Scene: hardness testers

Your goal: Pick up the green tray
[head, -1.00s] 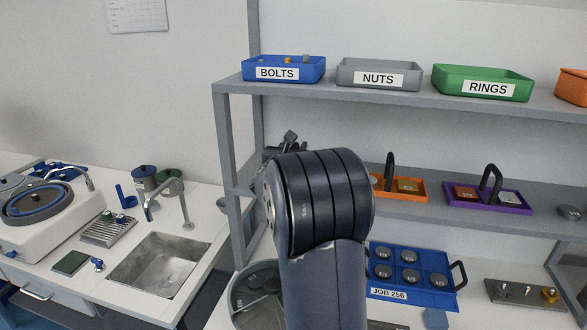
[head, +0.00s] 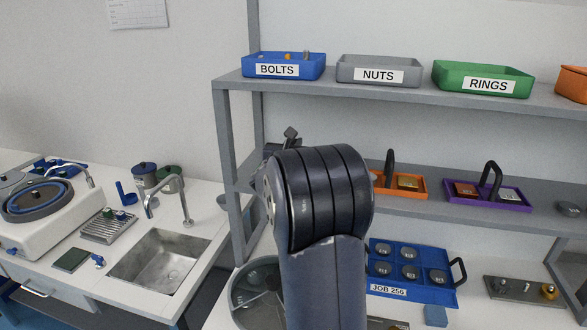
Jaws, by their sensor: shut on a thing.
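A green open tray labelled RINGS (head: 484,80) stands on the top shelf at the right. No other green tray shows. My arm's thick dark joint (head: 325,198) fills the middle of the head view, below and left of that tray and apart from it in the picture. My gripper's fingers are hidden behind this joint. A small dark angular part (head: 290,134) pokes out at its upper left; I cannot tell what it belongs to. Whatever may be between the fingers is hidden too.
A blue BOLTS tray (head: 284,59) and grey NUTS tray (head: 380,70) share the top shelf. Orange (head: 418,188) and purple (head: 478,205) handled trays stand below. A blue JOB 256 tray (head: 414,298) holds several round pieces. A sink (head: 161,266) is at left.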

